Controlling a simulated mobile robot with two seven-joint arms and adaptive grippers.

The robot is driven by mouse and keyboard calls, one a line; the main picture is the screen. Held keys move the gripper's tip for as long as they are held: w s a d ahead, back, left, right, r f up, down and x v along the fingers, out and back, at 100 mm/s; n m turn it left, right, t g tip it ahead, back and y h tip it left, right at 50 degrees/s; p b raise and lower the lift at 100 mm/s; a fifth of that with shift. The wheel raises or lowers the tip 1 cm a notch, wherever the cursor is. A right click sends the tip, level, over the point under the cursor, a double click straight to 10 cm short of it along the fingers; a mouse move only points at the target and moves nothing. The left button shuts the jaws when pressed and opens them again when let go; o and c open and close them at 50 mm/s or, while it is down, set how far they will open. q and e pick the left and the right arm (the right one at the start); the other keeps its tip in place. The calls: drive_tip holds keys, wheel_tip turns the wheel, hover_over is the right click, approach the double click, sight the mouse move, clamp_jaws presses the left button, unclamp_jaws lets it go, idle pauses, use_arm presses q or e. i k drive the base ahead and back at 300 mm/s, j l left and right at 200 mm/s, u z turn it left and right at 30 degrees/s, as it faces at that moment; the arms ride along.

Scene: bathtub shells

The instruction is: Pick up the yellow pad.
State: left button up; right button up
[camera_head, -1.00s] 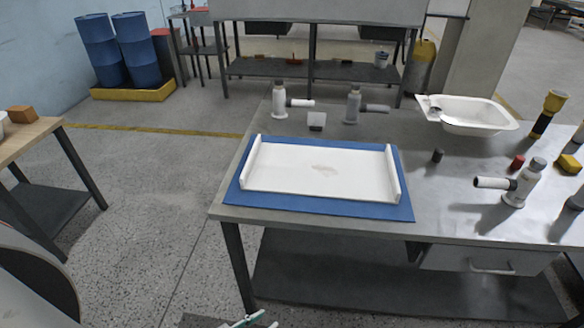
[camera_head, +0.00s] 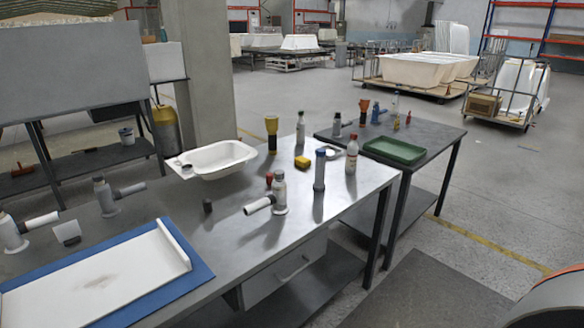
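A small yellow pad (camera_head: 303,163) lies on the metal table (camera_head: 235,232), towards its right end. It is between the white basin and the tall grey-blue cylinder. Neither of my grippers shows in the head view now, so I cannot see whether they are open or shut.
A white basin (camera_head: 222,160), a yellow-and-black tool (camera_head: 272,133), a white-and-red bottle (camera_head: 352,155), a grey-blue cylinder (camera_head: 320,170) and a grey tool with a white roller (camera_head: 278,192) stand around the pad. A blue mat (camera_head: 196,272) holds a white tray. A second table carries a green tray (camera_head: 394,150).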

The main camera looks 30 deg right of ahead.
sight(302, 162)
drive_tip(key=i+l+u, duration=0.2)
drive_tip(key=l, duration=1.4)
drive_tip(key=l+u, duration=0.25)
drive_tip(key=l, duration=1.3)
drive_tip(key=k+l+u, duration=0.2)
drive_tip(key=l, duration=1.4)
drive_tip(key=i, duration=0.1)
